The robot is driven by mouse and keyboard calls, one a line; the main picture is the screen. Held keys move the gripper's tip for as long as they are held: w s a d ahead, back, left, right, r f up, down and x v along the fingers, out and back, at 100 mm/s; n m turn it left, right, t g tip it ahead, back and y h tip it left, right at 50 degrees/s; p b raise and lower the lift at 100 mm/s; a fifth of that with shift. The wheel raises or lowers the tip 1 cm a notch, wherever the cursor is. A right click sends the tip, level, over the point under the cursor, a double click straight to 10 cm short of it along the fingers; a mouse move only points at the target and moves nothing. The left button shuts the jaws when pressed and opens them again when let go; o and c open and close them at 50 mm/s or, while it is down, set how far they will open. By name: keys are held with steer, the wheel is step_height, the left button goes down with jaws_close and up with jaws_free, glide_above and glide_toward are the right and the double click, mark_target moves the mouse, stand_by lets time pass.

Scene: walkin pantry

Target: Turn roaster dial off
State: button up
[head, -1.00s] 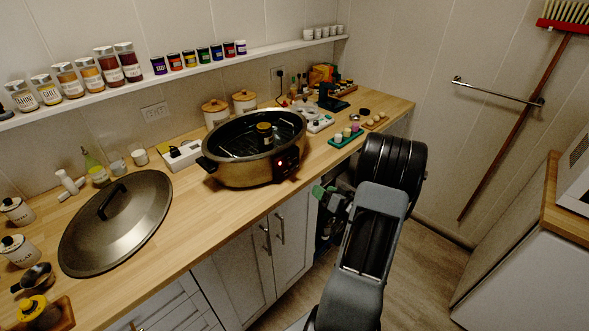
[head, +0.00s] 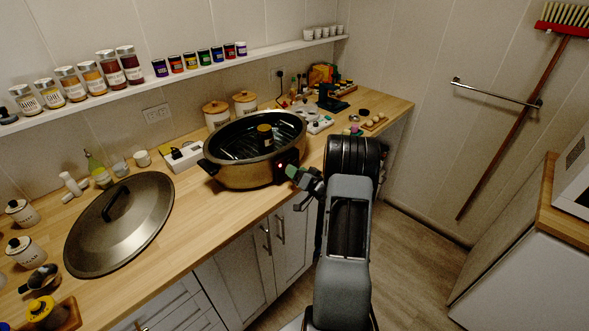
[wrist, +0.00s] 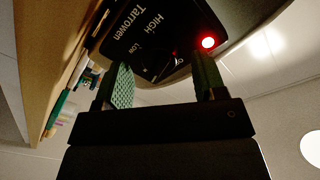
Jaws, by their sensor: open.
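The roaster (head: 235,172) is a large oval pan with a bronze-coloured body on the wooden counter. Its black control panel (head: 287,163) faces my gripper (head: 298,178), which is close in front of it. In the wrist view the panel (wrist: 140,30) appears turned, with HIGH, Low and a brand name printed on it. A red light (wrist: 208,42) glows by the right finger. The dark dial (wrist: 163,62) is hard to separate from the black panel and seems to lie between the fingers. My gripper (wrist: 163,82) is open, with green pads; contact with the dial cannot be told.
The big lid (head: 120,225) lies on the counter to the left. Cabinet doors (head: 245,250) with bar handles are below. The floor right of my arm is open.

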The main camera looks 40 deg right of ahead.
steer(key=shift+w+a, duration=0.1)
steer(key=shift+w, duration=0.6)
steer(key=c, duration=0.9)
